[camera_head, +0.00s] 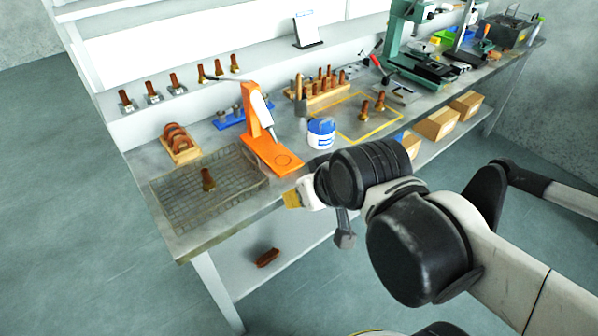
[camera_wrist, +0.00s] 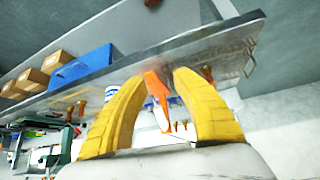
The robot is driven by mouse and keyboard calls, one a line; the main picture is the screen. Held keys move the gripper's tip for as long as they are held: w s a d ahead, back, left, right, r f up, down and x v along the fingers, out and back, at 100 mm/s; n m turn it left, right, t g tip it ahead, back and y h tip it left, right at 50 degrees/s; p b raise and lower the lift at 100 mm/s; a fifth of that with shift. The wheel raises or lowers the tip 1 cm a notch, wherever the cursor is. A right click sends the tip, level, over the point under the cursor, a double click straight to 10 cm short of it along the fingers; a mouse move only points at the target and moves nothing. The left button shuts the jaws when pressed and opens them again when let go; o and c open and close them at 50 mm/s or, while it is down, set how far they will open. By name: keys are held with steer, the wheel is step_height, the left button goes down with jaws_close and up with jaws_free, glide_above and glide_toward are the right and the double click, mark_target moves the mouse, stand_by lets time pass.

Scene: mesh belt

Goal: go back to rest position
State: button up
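My gripper (camera_head: 292,199) is in front of the workbench's near edge in the head view, just below the orange stand (camera_head: 268,155). Only a yellow fingertip and part of the white gripper body show there; my dark wrist hides the rest. In the wrist view, my two yellow fingers (camera_wrist: 163,76) stand apart with a gap between them and hold nothing. The orange stand (camera_wrist: 156,88) shows beyond that gap, away from the fingers.
The workbench (camera_head: 225,225) carries a wire mesh basket (camera_head: 180,208) with one brown bolt, a white-and-blue tub (camera_head: 321,133) and a wooden rack (camera_head: 316,95). Cardboard boxes (camera_head: 436,124) are on the lower shelf. A brown part (camera_head: 267,257) lies below the basket. The floor at left is clear.

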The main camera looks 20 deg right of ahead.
steer(key=shift+s+d+r+m+g+h, duration=0.15)
steer(key=shift+s+d, duration=0.25)
steer(key=shift+s, duration=0.2)
steer(key=shift+s+d+m+g+h, duration=0.15)
steer(key=shift+s+d, duration=0.25)
steer(key=shift+s, duration=0.15)
stand_by(0.4)
